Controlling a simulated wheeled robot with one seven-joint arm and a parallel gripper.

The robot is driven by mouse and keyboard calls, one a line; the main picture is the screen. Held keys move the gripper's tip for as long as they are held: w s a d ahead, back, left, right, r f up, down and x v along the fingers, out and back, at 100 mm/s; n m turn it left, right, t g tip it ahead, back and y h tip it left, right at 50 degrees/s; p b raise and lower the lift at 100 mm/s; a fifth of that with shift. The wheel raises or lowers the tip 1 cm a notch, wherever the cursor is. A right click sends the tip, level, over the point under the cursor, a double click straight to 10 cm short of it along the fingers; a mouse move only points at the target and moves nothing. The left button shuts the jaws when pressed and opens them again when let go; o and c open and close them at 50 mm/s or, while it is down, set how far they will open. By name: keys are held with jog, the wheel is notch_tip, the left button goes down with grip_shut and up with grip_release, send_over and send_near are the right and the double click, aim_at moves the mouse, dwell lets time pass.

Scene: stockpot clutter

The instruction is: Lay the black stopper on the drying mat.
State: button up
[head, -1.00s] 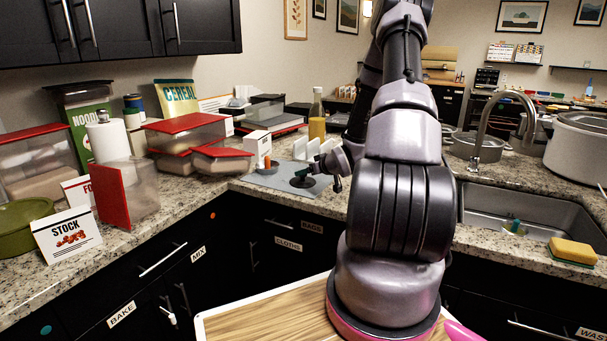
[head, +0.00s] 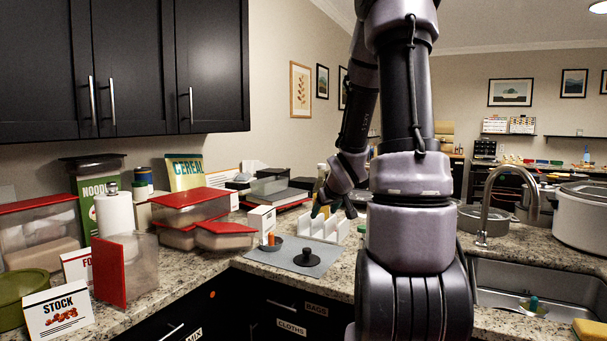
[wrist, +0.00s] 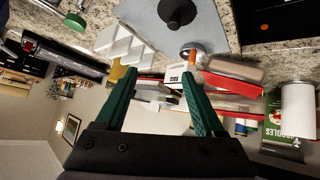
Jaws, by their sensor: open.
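The black stopper (head: 307,257) lies on the grey drying mat (head: 281,260), near its right front part, with its knob up. In the wrist view the stopper (wrist: 176,12) and the mat (wrist: 212,18) show at the top edge. My gripper (head: 335,208) is raised behind and above the mat, apart from the stopper. In the wrist view its two green fingers (wrist: 155,78) are spread wide with nothing held between them.
On or beside the mat are a small dish with an orange item (head: 270,242), a white rack (head: 324,228) and a small white box (head: 262,220). Red-lidded containers (head: 190,208) stand to the left. The sink (head: 540,290) is at the right.

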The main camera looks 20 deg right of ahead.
jog(key=s+a+r+m+g+y, duration=0.1)
jog(key=s+a+r+m+y, duration=0.1)
jog(key=s+a+r, duration=0.6)
jog(key=s+a+r+m+g+y, duration=0.1)
jog(key=s+a+r+m, duration=0.1)
jog(key=s+a+r, duration=0.7)
jog(key=s, duration=0.6)
jog(key=shift+s+a+r+y, duration=0.25)
jog(key=shift+a+y, duration=0.1)
jog(key=shift+y, duration=0.05)
